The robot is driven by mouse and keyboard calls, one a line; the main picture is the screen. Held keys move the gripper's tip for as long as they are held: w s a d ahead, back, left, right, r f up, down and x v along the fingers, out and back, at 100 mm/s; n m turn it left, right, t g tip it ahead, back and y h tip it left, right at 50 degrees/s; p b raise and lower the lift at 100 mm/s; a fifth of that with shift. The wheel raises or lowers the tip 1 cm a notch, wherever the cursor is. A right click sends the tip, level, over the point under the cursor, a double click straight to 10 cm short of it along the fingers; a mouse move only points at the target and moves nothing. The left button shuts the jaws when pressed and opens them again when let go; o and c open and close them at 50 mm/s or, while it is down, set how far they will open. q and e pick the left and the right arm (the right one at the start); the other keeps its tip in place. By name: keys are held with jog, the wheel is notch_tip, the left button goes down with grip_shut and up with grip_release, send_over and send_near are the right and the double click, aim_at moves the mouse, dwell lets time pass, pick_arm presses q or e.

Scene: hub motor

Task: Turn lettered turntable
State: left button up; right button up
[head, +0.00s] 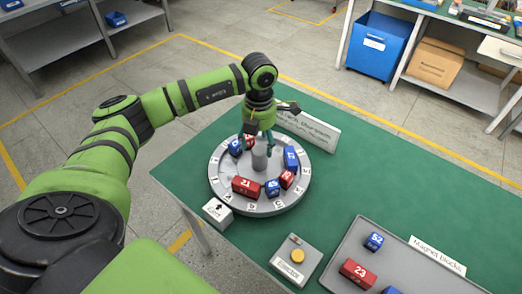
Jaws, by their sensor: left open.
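A round grey turntable (218,182) with lettered tags around its rim stands on the green table, a short grey post (260,158) at its centre. Red and blue numbered blocks sit on it, among them a red block (245,187), a small blue block (272,187), a small red block (287,179) and a blue block (291,158). My left gripper (259,146) is open, pointing down over the far part of the turntable behind the post. It partly hides a blue block (235,146) there. Whether its fingers touch anything is unclear. My right gripper is out of view.
A white box with an arrow (218,212) stands at the turntable's near left edge. A box with a yellow button (297,257) is in front. A grey tray (345,246) holds red and blue blocks at lower right. A white sign (312,130) stands behind the turntable.

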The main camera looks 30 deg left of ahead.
aim_at(260, 150)
pick_arm(q)
jog(key=shift+d+f+p, duration=0.1)
jog(key=shift+f+p, duration=0.6)
jog(key=shift+f, duration=2)
grip_shut()
